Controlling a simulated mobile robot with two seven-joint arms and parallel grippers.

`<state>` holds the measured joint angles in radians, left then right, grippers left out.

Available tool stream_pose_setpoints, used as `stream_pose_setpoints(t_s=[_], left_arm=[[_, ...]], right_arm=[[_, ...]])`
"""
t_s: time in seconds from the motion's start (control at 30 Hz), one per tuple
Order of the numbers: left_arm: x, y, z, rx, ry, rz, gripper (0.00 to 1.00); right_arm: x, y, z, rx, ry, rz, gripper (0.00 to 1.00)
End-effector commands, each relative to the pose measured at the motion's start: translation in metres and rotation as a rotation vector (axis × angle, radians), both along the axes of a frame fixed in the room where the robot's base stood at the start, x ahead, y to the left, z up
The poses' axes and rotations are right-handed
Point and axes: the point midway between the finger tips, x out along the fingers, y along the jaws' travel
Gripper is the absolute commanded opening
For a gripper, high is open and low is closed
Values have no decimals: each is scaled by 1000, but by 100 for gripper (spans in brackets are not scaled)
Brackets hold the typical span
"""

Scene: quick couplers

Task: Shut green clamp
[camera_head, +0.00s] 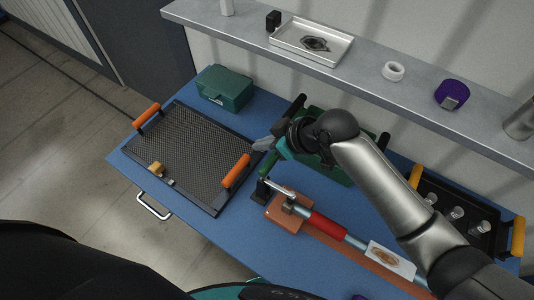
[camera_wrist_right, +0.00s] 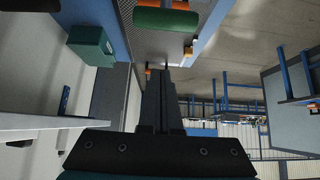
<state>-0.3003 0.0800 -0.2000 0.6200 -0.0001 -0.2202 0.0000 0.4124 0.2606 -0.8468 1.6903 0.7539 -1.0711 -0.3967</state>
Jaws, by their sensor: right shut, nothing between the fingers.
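The green clamp has a green handle (camera_head: 268,164) that stands steeply up from a dark base (camera_head: 260,190). Its metal bar (camera_head: 281,188) reaches right over an orange-brown block (camera_head: 285,208) holding a red and light-blue coupler line (camera_head: 328,227). My right gripper (camera_head: 263,145) is shut and empty, just above and behind the handle in the head view. In the right wrist view the shut fingers (camera_wrist_right: 160,72) point up the picture toward a green cylinder (camera_wrist_right: 165,20), likely the handle, with a gap between. My left gripper is not in view.
A black mesh tray (camera_head: 190,150) with orange handles lies left of the clamp. A green box (camera_head: 226,88) stands behind it. A grey shelf (camera_head: 360,80) runs along the back. A black tray (camera_head: 455,205) with metal fittings sits at right.

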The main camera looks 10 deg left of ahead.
Motion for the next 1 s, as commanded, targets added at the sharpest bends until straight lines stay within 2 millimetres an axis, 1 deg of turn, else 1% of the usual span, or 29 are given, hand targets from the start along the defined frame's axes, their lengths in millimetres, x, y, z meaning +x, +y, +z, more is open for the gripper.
stream_pose_setpoints(t_s=[0.1,0.27,0.4,0.53,0.67,1.0], left_arm=[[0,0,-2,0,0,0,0],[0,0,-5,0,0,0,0],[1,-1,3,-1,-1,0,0],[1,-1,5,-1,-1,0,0],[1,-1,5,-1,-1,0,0],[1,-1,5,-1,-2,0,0]], right_arm=[[4,13,-14,1,2,1,0],[9,26,-30,1,1,1,0],[2,4,-37,-4,1,-1,0],[-2,-6,-42,-1,0,0,0],[-4,-10,-44,0,-1,0,0],[-4,-11,-45,2,-1,-1,0]])
